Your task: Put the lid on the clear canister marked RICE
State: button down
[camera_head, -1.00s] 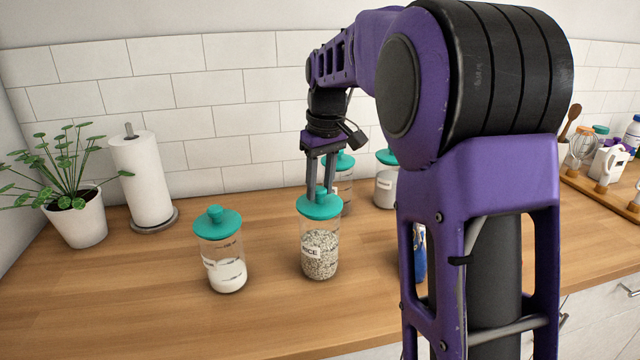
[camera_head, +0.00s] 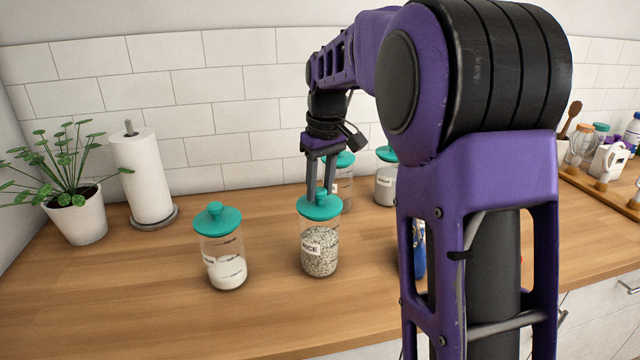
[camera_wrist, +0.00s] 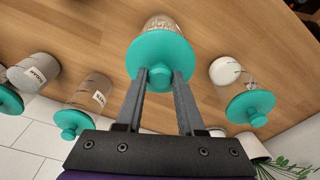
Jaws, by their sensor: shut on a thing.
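The clear canister marked RICE (camera_head: 320,252) stands upright on the wooden counter, filled with speckled grain. A teal lid (camera_head: 319,209) with a round knob sits at its mouth; whether it is fully seated I cannot tell. My gripper (camera_head: 321,190) points down from above and is shut on the lid's knob. In the wrist view, the knob of the teal lid (camera_wrist: 160,52) is between the two fingertips (camera_wrist: 160,76), and the canister (camera_wrist: 161,24) shows beyond the lid.
A lidded canister of white contents (camera_head: 228,268) stands to the left. Two more lidded canisters (camera_head: 386,186) stand behind, partly hidden by my arm. A paper towel roll (camera_head: 143,178) and a potted plant (camera_head: 78,215) are at far left. The front counter is clear.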

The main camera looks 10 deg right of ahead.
jog(key=shift+f, duration=0.4)
dwell(1.3)
jog(key=shift+c, duration=0.6)
grip_release()
jog(key=shift+s+d+r+p, duration=0.1)
jog(key=shift+s+r+p, duration=0.05)
jog(key=shift+r+p, duration=0.9)
jog(key=shift+s+r+p, duration=0.1)
jog(key=shift+r+p, duration=0.5)
jog(key=shift+r, duration=0.85)
jog(key=shift+s+r, duration=0.15)
jog(key=shift+r, duration=0.85)
